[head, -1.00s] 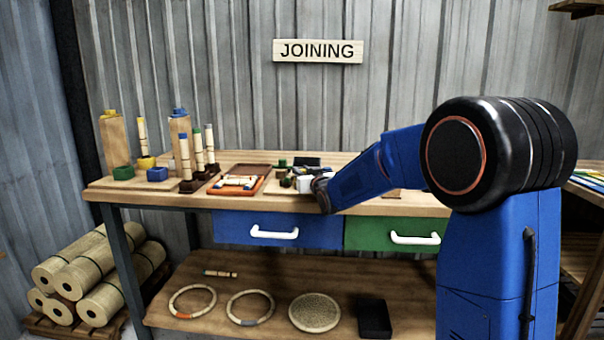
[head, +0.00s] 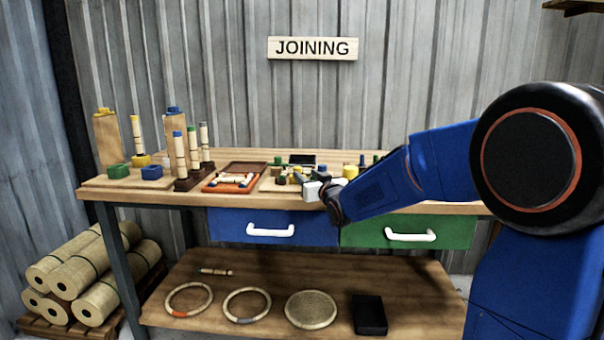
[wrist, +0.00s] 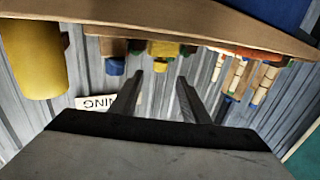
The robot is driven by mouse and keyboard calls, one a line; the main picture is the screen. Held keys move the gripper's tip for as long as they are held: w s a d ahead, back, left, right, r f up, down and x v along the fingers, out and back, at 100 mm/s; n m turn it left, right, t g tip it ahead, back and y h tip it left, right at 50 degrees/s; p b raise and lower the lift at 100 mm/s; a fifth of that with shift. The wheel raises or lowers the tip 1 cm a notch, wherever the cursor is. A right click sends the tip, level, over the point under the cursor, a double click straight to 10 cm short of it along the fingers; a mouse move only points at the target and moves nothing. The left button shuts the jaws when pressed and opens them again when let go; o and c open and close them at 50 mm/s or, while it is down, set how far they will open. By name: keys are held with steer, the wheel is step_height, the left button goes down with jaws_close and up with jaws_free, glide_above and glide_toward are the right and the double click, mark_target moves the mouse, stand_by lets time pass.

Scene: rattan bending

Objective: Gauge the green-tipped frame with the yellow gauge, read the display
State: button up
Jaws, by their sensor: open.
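My gripper (head: 314,188) is at the bench's front edge, just above the blue drawer. In the wrist view, which is upside down, its two fingers (wrist: 157,88) stand apart with nothing between them. A yellow cylinder (head: 350,171) stands just right of my gripper; a large yellow cylinder also shows in the wrist view (wrist: 35,62). A yellow block (head: 141,160) with a rattan post stands at the bench's left. I cannot tell which yellow thing is the gauge. A dark flat panel (head: 302,159) lies behind my gripper; no reading is legible.
The bench (head: 460,208) carries posts, an orange tray (head: 232,188) and small coloured pieces. The lower shelf (head: 240,280) holds an orange-marked ring (head: 189,286), a grey-marked ring (head: 247,291), a woven disc (head: 311,310) and a black box (head: 369,315). Rattan rolls (head: 75,285) lie at left.

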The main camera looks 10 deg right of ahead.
steer(key=s+d, duration=0.1)
steer(key=s, duration=0.7)
steer(key=shift+s+d, duration=0.15)
steer(key=shift+s, duration=0.1)
